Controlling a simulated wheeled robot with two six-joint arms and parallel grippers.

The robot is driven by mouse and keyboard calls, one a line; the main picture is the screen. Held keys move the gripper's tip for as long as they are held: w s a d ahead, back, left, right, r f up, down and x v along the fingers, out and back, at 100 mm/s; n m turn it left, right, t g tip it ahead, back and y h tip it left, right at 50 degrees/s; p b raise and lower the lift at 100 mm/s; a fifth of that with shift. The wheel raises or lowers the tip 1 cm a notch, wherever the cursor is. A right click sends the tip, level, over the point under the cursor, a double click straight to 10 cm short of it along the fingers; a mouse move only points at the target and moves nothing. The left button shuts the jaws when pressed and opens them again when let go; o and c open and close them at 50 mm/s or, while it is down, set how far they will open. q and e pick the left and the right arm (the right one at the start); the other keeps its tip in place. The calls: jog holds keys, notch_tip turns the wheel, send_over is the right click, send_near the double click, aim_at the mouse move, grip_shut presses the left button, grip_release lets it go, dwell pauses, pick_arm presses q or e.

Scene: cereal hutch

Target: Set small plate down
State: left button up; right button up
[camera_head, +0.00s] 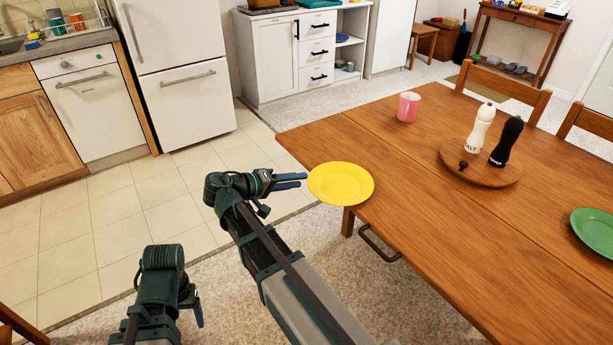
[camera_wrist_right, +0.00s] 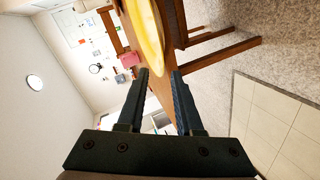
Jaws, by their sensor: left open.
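A yellow plate (camera_head: 341,183) lies level at the near left edge of the wooden table (camera_head: 440,235), partly out past the edge. I cannot tell if it touches the tabletop. It shows nearly edge-on in the right wrist view (camera_wrist_right: 150,35). My right gripper (camera_head: 305,180) is at the plate's left rim. In the right wrist view its fingers (camera_wrist_right: 160,72) are apart, with the rim at the gap between the tips and no visible grip on it. My left gripper (camera_head: 198,312) is low at the left, open, away from the table. A green plate (camera_head: 594,231) lies at the table's right.
A pink cup (camera_head: 408,107) stands at the table's back. A round wooden board (camera_head: 478,174) holds a white salt mill (camera_head: 480,128) and a black pepper mill (camera_head: 506,142). The table's front middle is clear. Chairs (camera_head: 503,90) stand behind the table.

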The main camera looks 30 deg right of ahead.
jog(key=p+v, duration=0.1)
jog(key=v, duration=0.6)
jog(key=shift+p, duration=0.4)
jog(key=shift+r, duration=0.1)
jog(key=shift+c, duration=0.9)
jog(key=d+p, duration=0.1)
jog(key=s+m+y+p, duration=0.1)
jog(key=p, duration=0.1)
jog(key=shift+d+r+g, duration=0.3)
jog(key=shift+d+r, duration=0.1)
grip_shut()
jog(key=s+d+r+m+y+p, duration=0.2)
jog(key=s+r+m+y+p, duration=0.3)
jog(key=m+y+p, duration=0.8)
jog(key=r+p, duration=0.1)
jog(key=p, duration=0.4)
jog(key=shift+d+p, duration=0.3)
jog(key=shift+d, duration=0.05)
